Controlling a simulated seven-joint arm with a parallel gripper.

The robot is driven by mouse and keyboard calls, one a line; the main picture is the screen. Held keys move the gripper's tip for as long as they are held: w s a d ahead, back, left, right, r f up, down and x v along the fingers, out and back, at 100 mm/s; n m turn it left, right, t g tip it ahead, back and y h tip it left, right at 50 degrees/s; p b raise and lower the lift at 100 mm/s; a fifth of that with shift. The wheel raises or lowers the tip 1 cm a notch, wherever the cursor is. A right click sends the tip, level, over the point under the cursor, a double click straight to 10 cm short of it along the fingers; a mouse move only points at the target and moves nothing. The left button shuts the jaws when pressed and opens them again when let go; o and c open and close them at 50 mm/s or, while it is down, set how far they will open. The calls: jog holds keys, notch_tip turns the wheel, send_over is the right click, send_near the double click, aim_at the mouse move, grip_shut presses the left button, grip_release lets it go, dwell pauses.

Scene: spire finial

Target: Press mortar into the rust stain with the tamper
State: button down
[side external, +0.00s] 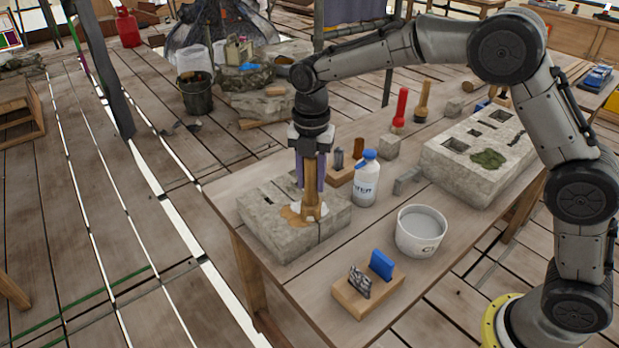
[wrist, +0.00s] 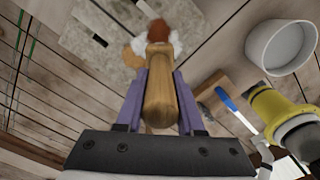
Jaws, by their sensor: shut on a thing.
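My gripper (side external: 310,183) is shut on the wooden tamper (side external: 311,202), which stands upright over the stone block (side external: 265,232) on the near left of the table. The tamper's foot is at the block's top and looks in contact with white mortar (side external: 325,210). The orange-brown rust stain (side external: 290,216) spreads to the left of the foot. In the wrist view, the purple fingers flank the tamper's handle (wrist: 160,102). White mortar (wrist: 140,45) and part of the rust stain (wrist: 131,58) show beside its foot. The surface directly under the foot is hidden.
A white water bottle (side external: 366,182) with a blue cap and a white bucket (side external: 421,232) stand to the right. A wooden holder (side external: 366,298) is at the front. A longer stone block (side external: 480,155) with sockets and a green patch lies at the back right.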

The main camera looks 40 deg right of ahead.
jog(key=shift+d+f, duration=0.1)
jog(key=shift+d, duration=1.2)
jog(key=shift+w, duration=0.65)
jog(key=shift+w+a, duration=0.1)
jog(key=shift+a, duration=1.5)
jog(key=shift+w, duration=0.7)
jog(key=shift+d, duration=1.6)
dwell(0.4)
notch_tip(320, 180, up, 7)
dwell(0.7)
dwell(0.6)
